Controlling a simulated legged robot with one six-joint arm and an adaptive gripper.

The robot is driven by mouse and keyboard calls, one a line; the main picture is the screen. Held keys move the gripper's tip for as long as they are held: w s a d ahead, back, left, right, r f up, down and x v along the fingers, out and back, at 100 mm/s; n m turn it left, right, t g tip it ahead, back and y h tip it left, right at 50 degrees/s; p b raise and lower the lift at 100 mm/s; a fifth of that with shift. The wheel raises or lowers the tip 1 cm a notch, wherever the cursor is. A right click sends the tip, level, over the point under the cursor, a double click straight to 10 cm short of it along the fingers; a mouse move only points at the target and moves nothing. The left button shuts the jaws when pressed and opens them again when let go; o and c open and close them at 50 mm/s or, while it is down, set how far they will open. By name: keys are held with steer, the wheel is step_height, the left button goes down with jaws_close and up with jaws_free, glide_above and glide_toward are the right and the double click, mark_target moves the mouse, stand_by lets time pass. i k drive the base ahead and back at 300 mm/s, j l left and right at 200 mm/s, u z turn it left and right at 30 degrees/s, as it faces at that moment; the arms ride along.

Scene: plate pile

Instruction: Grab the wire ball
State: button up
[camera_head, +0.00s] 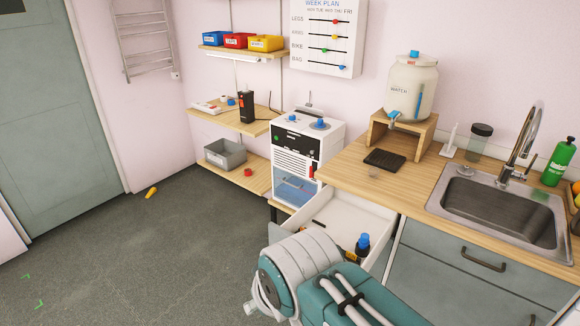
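My teal and white arm reaches into the lower middle of the view, in front of the open drawer. The end of the arm with my gripper does not show, so I cannot see its fingers.
The wooden counter (345,172) holds a black mat (385,160), a water dispenser (412,88) on a wooden stand, and a sink (495,205). A white drawer (338,212) stands open below, holding a blue-capped bottle (362,246). Grey floor (150,250) is mostly clear at left.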

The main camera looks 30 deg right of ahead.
mark_target(378, 173)
steer(key=i+j+u, duration=0.2)
steer(key=i, duration=0.3)
steer(key=i+j+u, duration=0.2)
steer(key=i, duration=0.3)
steer(key=i+l+z, duration=0.1)
steer(key=i+z, duration=0.65)
steer(key=z, duration=0.2)
steer(key=i+j+z, duration=0.2)
steer(key=i+z, duration=0.45)
steer(key=z, duration=0.25)
steer(key=i+z, duration=0.15)
steer(key=z, duration=0.25)
steer(key=i+z, duration=0.15)
steer(key=z, duration=0.25)
steer(key=i+z, duration=0.15)
steer(key=z, duration=0.25)
steer(key=i+j+z, duration=0.15)
steer(key=i+z, duration=0.3)
steer(key=i+j+z, duration=0.2)
steer(key=z, duration=0.3)
